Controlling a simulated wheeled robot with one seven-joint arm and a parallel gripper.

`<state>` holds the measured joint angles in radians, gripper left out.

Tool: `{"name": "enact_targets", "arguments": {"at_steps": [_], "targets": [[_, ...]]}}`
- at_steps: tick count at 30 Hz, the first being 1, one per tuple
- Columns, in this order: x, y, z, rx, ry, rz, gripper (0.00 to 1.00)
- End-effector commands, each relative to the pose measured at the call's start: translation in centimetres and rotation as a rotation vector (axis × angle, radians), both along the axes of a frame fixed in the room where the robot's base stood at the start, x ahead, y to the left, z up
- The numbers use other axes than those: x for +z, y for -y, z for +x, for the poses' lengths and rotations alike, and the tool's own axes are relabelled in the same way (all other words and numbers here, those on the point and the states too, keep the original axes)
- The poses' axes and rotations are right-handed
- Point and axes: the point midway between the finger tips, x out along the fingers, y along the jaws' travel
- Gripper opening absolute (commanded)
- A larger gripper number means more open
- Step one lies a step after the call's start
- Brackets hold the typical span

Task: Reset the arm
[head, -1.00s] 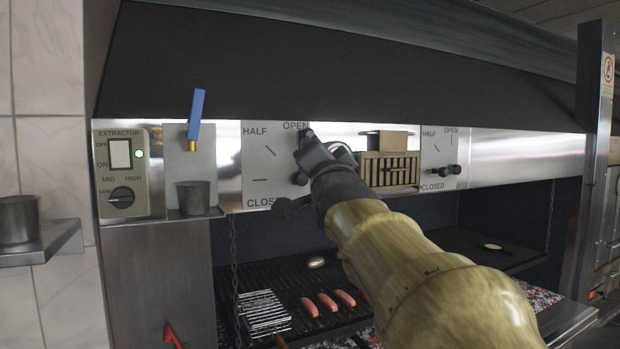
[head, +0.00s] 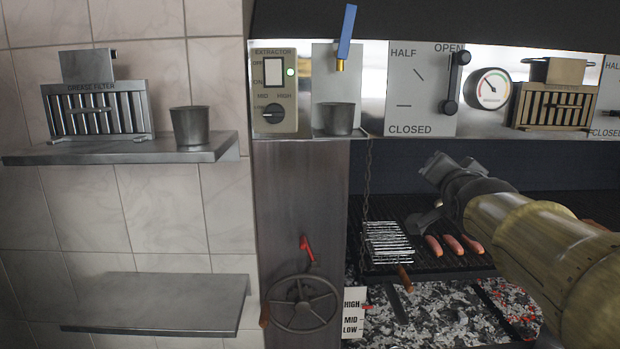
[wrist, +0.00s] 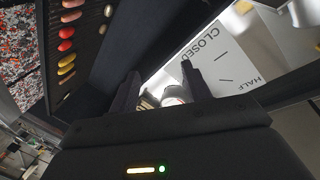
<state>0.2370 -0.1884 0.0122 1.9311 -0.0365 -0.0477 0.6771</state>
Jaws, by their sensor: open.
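My gripper (head: 432,190) is in front of the grill opening, above the grate and below the damper panel. It is open, with nothing between its fingers. In the wrist view, its two dark fingers (wrist: 158,95) stand apart, with the CLOSED/HALF panel (wrist: 222,62) beyond them. In the head view the damper lever (head: 453,82) on that panel (head: 415,105) points up near OPEN, and my gripper is apart from it.
Sausages (head: 453,245) and a wire basket (head: 388,243) lie on the grate, over coals (head: 425,312). A handwheel (head: 301,303) and red lever (head: 307,250) are left of the grill. Shelves (head: 215,150) hold a grease filter (head: 97,110) and a metal cup (head: 189,126). A gauge (head: 489,88) is above.

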Motion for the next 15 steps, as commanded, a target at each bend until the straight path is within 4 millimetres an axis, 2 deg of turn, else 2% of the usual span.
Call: {"name": "enact_targets", "arguments": {"at_steps": [1,5,8,11,15], "targets": [[-3.3,-0.7,0.3,0.022,-0.086,-0.019,0.48],[-11.2,-2.5,-0.1,0.085,-0.298,-0.078,0.48],[-17.1,-4.0,-1.4,0.15,-0.461,-0.128,0.48],[-22.7,-5.6,-3.4,0.228,-0.624,-0.179,0.48],[-30.0,-7.7,-7.6,0.357,-0.851,-0.253,0.48]]}}
